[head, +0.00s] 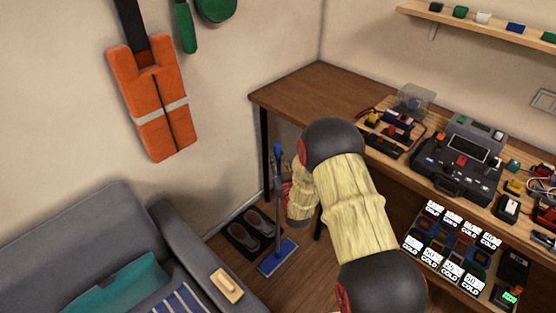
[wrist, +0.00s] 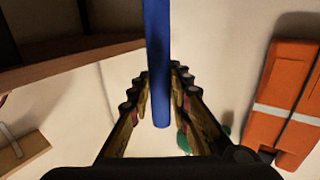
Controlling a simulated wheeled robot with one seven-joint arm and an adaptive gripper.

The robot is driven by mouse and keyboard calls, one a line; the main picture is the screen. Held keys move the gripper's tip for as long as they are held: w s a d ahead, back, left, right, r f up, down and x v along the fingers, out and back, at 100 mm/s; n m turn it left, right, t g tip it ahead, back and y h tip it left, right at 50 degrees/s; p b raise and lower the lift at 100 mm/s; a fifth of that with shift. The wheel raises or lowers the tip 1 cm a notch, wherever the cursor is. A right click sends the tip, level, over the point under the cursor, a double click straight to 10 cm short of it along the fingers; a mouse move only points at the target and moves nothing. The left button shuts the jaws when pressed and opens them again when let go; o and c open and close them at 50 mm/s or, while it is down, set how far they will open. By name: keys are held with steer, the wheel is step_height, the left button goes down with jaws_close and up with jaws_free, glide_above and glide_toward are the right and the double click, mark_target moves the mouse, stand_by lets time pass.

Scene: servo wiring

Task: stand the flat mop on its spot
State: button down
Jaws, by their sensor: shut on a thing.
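The flat mop stands about upright in the head view, with a grey pole, a blue top grip (head: 278,151) and a flat blue head (head: 277,257) at floor level. I cannot tell whether the head touches the floor. In the wrist view the blue grip (wrist: 157,50) runs between the fingers of my gripper (wrist: 158,78), which is shut on it. In the head view my sleeved arm hides most of my gripper. I can make out no marked spot for the mop.
A dark mat with grey slippers (head: 252,232) lies just left of the mop head. A grey sofa (head: 190,238) stands at left, and a wooden workbench (head: 290,95) at right. An orange life vest (head: 150,100) hangs on the wall. Some bare floor shows around the mop head.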

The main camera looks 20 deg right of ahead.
steer(key=c, duration=2.1)
jaws_free()
steer(key=shift+f, duration=0.15)
steer(key=o, duration=0.4)
steer(key=shift+o, duration=0.2)
